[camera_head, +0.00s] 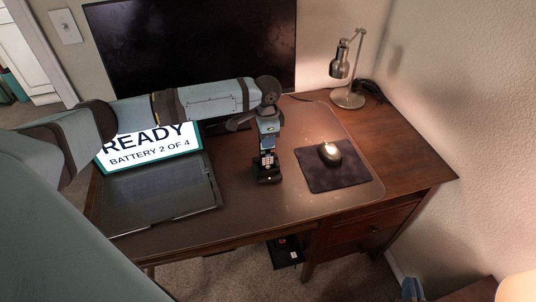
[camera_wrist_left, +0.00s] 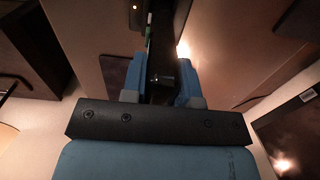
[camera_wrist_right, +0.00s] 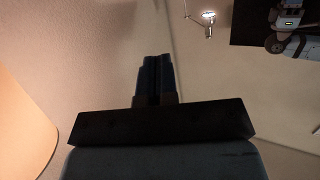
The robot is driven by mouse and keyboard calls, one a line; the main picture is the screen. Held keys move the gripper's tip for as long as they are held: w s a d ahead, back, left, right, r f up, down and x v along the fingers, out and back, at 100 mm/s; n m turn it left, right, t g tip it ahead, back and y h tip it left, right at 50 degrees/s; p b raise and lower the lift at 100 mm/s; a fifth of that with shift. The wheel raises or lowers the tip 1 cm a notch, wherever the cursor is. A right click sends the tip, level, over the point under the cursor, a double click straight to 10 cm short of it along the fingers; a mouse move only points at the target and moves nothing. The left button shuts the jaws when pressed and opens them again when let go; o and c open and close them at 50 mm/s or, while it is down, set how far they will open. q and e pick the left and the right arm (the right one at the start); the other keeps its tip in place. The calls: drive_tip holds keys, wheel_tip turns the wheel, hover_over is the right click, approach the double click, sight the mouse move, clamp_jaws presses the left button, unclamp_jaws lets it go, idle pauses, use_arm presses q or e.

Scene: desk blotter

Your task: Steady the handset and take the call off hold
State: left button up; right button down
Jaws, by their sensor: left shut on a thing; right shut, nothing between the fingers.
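A dark handset (camera_head: 268,166) with a keypad stands upright in its base (camera_head: 269,179) near the middle of the desk. A small orange light shows on the base. My left gripper (camera_head: 268,149) comes down from above and is shut on the handset's upper part. In the left wrist view the left gripper's blue fingers (camera_wrist_left: 158,88) have the dark handset (camera_wrist_left: 159,50) between them. My right gripper (camera_wrist_right: 156,80) is shut and empty, and it is away from the phone. In the head view a bit of blue at the lower right edge may be part of it.
A laptop (camera_head: 160,195) reading "READY BATTERY 2 OF 4" is left of the phone. A mouse (camera_head: 330,153) lies on a dark pad (camera_head: 348,178) to the right. A lamp (camera_head: 345,97) and a monitor (camera_head: 190,55) stand behind. The desk front beside the phone is clear.

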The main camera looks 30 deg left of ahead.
sight(268, 155)
drive_tip(key=w+a+r+n+t+y, duration=0.1)
drive_tip(key=a+r+y, duration=0.15)
drive_tip(key=r, duration=0.35)
drive_tip(key=w+a+r+n+t+y, duration=0.1)
drive_tip(key=w+a+r+n, duration=0.1)
drive_tip(key=a+r, duration=0.3)
drive_tip(key=a+r+n+g+y, duration=0.3)
drive_tip(key=a+r+n+y, duration=0.5)
drive_tip(key=a, duration=0.5)
drive_tip(key=s+a+f+n+g+h, duration=0.1)
drive_tip(key=s+a+f+n+g, duration=0.2)
drive_tip(key=a+n, duration=0.45)
drive_tip(key=s+a+f+n+g+h, duration=0.1)
drive_tip(key=a+f+n+g, duration=0.4)
drive_tip(key=n, duration=0.4)
drive_tip(key=s+a+f+n+g, duration=0.2)
drive_tip(key=a+f+n, duration=0.2)
drive_tip(key=a+n, duration=0.4)
drive_tip(key=w+d+f+n+h, duration=0.1)
drive_tip(key=w+f+n+h, duration=0.1)
drive_tip(key=w+f+n, duration=0.1)
drive_tip(key=w+d+f+n+t+h, duration=0.1)
drive_tip(key=w+f+n+h, duration=0.1)
drive_tip(key=w+f+n, duration=0.2)
drive_tip(key=w+d+f+n+h, duration=0.1)
drive_tip(key=w+f+n+h, duration=0.1)
drive_tip(key=w+f+n, duration=0.2)
drive_tip(key=shift+w+d+f+n+t, duration=0.2)
drive_tip(key=shift+d+n+t, duration=0.15)
drive_tip(key=shift+n, duration=0.5)
